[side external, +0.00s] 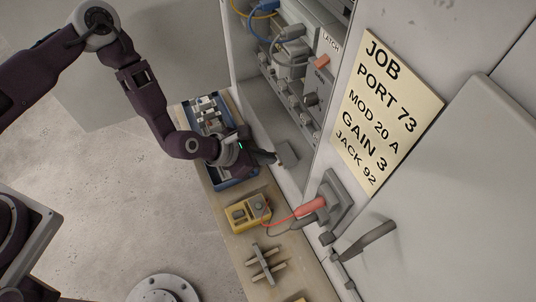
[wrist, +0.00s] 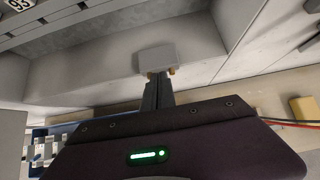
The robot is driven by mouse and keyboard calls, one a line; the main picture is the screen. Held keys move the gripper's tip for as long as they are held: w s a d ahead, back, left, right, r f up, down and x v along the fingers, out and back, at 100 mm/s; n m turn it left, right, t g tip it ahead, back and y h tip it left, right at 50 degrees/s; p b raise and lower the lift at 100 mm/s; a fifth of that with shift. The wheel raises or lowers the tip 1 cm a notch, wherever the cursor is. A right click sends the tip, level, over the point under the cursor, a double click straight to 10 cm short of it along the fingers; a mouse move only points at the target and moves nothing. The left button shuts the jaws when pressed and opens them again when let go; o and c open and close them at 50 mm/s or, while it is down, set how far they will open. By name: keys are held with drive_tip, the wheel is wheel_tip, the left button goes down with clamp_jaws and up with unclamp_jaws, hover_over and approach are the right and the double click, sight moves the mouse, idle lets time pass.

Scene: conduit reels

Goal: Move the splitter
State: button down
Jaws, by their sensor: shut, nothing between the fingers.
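A small grey block (wrist: 168,57) with brass-coloured fittings on its near side looks like the splitter. It sits against the pale cabinet wall, and in the side external view it shows as a grey block (side external: 288,153) low inside the cabinet opening. My gripper (wrist: 157,78) is shut and empty. Its fingertips point at the block's near side, between the brass fittings, and appear very close to it; I cannot tell whether they touch. In the side external view my gripper (side external: 273,158) reaches from above the blue tray into the cabinet's edge.
A blue tray (side external: 237,185) of parts lies under my wrist on the narrow bench. A yellow meter (side external: 241,214) with a red lead, and a grey cross-shaped piece (side external: 265,262), lie nearer the front. Cables and connectors (side external: 290,55) crowd the cabinet above. A job note (side external: 385,110) hangs at right.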

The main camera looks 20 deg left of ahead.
sight(290, 151)
drive_tip(key=shift+w+d, duration=0.15)
drive_tip(key=shift+w+d, duration=0.1)
drive_tip(key=w+d, duration=0.3)
drive_tip(key=shift+w+d, duration=0.1)
drive_tip(key=shift+d, duration=0.05)
idle(0.4)
